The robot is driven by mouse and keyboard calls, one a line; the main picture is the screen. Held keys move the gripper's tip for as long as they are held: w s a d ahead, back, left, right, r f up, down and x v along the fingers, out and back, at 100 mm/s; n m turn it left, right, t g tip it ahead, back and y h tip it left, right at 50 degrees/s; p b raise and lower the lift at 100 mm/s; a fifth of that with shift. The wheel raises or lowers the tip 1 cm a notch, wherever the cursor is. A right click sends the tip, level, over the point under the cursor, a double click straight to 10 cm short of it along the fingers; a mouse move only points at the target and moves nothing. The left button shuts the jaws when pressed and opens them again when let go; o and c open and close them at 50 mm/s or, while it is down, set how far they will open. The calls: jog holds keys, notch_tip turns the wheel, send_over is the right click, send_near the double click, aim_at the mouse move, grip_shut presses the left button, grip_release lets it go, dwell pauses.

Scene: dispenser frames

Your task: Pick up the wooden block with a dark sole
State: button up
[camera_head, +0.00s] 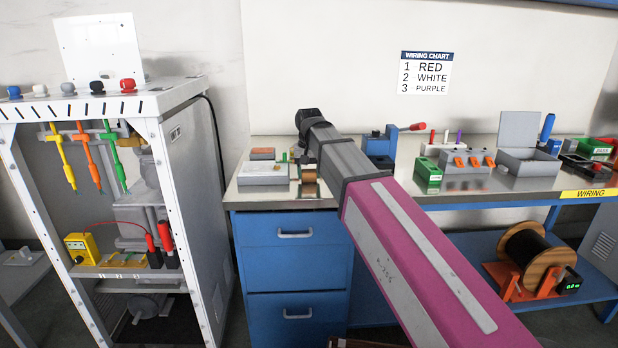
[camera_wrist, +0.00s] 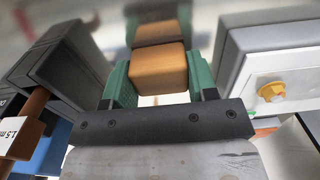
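The wooden block (camera_wrist: 158,72) is orange-brown and sits between the green fingers of my gripper (camera_wrist: 158,85) in the wrist view. The fingers lie flush against its left and right sides, with no clear gap, so the gripper looks shut on it. A similar brown shape beyond the block looks like its reflection in the shiny bench top. In the head view the block (camera_head: 309,176) is small, at the front of the bench, below the end of my arm. I cannot tell whether it touches the bench.
A grey box (camera_head: 263,173) stands left of the block on the steel bench. A blue tool with a red handle (camera_head: 380,145) stands behind my arm.

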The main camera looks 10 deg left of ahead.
aim_at(309, 172)
jog(key=shift+c, duration=1.2)
jog(key=shift+r, duration=0.1)
jog(key=shift+r, duration=0.45)
jog(key=r, duration=0.1)
jog(key=s+r, duration=0.1)
jog(key=r, duration=0.1)
jog(key=shift+d+r, duration=0.2)
jog(key=shift+r, duration=0.1)
jog(key=s+d+r, duration=0.2)
jog(key=s+r, duration=0.4)
jog(key=s, duration=0.4)
jog(key=shift+s+d+r, duration=0.15)
jog(key=shift+d, duration=0.15)
jog(key=shift+o, duration=0.5)
